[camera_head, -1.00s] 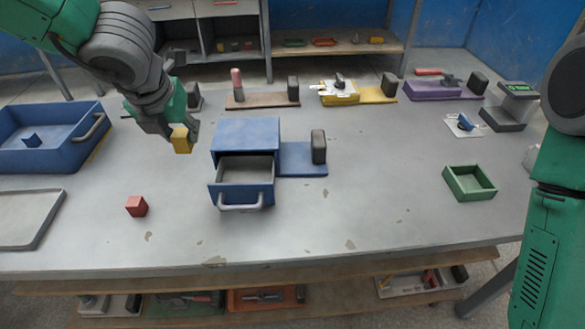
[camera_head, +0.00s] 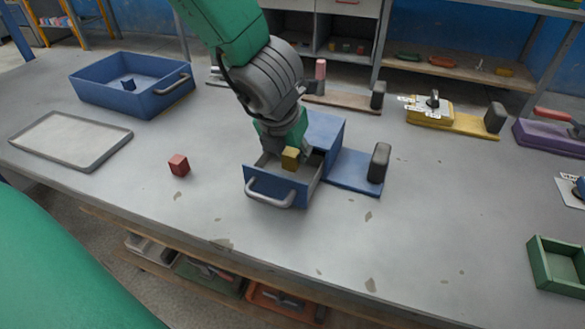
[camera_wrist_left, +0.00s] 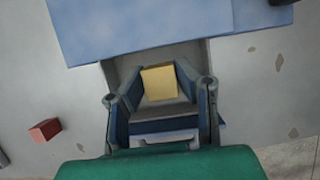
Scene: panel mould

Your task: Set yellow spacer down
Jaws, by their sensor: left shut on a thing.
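The yellow spacer (camera_head: 290,157) is a small block held between the fingertips of my left gripper (camera_head: 287,152). In the head view they overlap the open drawer (camera_head: 272,188) of the blue cabinet (camera_head: 324,130). In the left wrist view the spacer (camera_wrist_left: 158,83) sits between the two fingers, over the grey drawer interior. I cannot tell whether it touches the drawer floor. My right gripper is not in view.
A red cube (camera_head: 179,165) lies left of the drawer. A blue bin (camera_head: 105,90) and grey tray (camera_head: 72,140) stand further left. A blue plate with a dark block (camera_head: 380,162) adjoins the cabinet. The front table is clear.

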